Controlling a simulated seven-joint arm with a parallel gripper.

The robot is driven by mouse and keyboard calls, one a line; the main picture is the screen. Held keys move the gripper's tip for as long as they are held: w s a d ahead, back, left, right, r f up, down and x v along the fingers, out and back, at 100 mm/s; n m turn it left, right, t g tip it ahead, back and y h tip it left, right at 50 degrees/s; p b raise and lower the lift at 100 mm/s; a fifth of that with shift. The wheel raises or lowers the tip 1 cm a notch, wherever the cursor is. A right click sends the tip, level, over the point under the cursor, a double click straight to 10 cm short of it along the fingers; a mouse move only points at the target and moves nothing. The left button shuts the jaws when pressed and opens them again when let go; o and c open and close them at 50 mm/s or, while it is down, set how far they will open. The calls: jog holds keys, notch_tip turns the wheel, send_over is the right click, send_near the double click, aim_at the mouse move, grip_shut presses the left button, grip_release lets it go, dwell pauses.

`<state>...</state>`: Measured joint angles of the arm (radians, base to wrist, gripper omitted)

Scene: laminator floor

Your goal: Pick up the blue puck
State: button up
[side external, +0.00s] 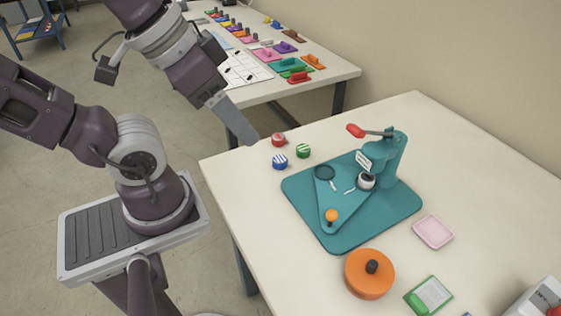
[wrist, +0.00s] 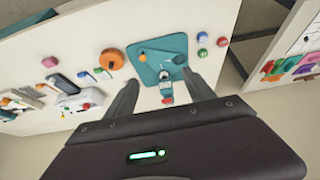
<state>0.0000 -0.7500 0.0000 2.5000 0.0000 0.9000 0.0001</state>
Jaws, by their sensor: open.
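The blue puck (side external: 280,162), with white stripes on top, sits on the cream table (side external: 480,150) near its left edge. It also shows in the wrist view (wrist: 202,37), right of the teal press base. A red puck (side external: 278,139) and a green puck (side external: 303,151) sit close by; in the wrist view they are the red puck (wrist: 222,42) and the green puck (wrist: 203,53). My gripper (side external: 246,141) is above the table's left edge, up and left of the pucks, apart from them. In the wrist view its fingers (wrist: 161,78) are spread with nothing between them.
A teal press (side external: 400,160) with a red handle stands on a teal base (side external: 345,235) right of the pucks. An orange round pot (side external: 369,274), a pink dish (side external: 433,232) and a green block (side external: 428,297) lie nearer the front. A second table (side external: 335,72) behind carries several coloured items.

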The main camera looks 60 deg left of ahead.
jog(key=m+g+y, duration=0.1)
jog(key=m+g, duration=0.4)
jog(key=m, duration=1.5)
send_over(280, 159)
jog(key=f, duration=2)
jog(key=shift+s+d, duration=0.1)
jog(key=shift+s, duration=0.1)
jog(key=f, duration=0.8)
jog(key=shift+w, duration=0.2)
grip_shut()
